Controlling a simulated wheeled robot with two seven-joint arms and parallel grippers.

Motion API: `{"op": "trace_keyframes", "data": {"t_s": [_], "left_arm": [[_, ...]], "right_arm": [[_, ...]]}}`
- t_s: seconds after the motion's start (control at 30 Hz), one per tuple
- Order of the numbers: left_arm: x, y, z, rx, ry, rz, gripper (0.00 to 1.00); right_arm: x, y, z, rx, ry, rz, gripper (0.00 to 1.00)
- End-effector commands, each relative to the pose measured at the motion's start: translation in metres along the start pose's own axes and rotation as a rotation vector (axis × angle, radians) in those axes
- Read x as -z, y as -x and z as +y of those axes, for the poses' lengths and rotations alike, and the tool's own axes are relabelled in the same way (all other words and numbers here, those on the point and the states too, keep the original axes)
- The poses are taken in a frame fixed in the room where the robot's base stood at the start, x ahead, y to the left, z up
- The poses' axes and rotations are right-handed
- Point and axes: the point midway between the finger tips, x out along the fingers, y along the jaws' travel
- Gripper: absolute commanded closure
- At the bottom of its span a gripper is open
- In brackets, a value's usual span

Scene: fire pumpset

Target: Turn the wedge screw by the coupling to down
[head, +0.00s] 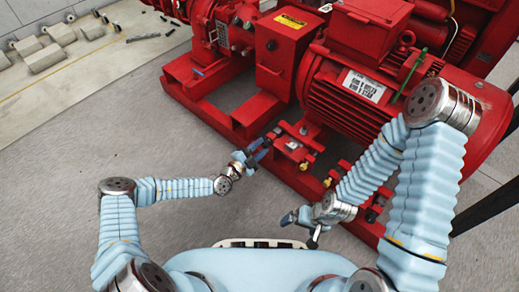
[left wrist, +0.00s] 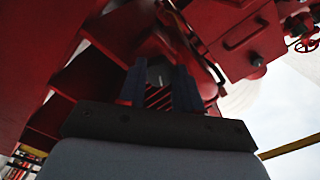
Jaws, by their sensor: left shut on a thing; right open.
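My left gripper (head: 260,149) is at the near edge of the red pump frame, beside a red bracket. It is shut on a small part there, which I take to be the wedge screw; the fingers mostly hide it. In the left wrist view, the two dark fingers (left wrist: 160,90) stand upright with a small grey piece, likely the wedge screw (left wrist: 158,74), between them. Its turn angle cannot be told. The coupling cannot be clearly made out. My right gripper (head: 300,230) is open and empty, low in front of the frame.
The red motor (head: 355,90) stands on the frame behind the bracket. Brass-coloured fittings (head: 304,166) sit along the near rail, right of my left gripper. A red box (head: 283,52) with a yellow label rises behind. Grey floor (head: 110,125) is clear at left; pale blocks (head: 45,58) lie beyond.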

Motion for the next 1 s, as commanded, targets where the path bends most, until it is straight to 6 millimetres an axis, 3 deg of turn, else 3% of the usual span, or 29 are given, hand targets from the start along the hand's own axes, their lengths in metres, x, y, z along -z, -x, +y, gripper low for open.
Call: {"op": "trace_keyframes", "data": {"t_s": [0.5, 1.0], "left_arm": [[-0.001, 0.0, 0.004, -0.003, 0.416, -0.001, 0.97], [0.0, 0.0, 0.003, -0.001, 0.552, -0.002, 0.97]], "right_arm": [[0.001, -0.016, 0.006, -0.001, -0.001, 0.005, 0.0], [0.001, -0.02, 0.008, -0.001, -0.001, 0.006, 0.0]]}}
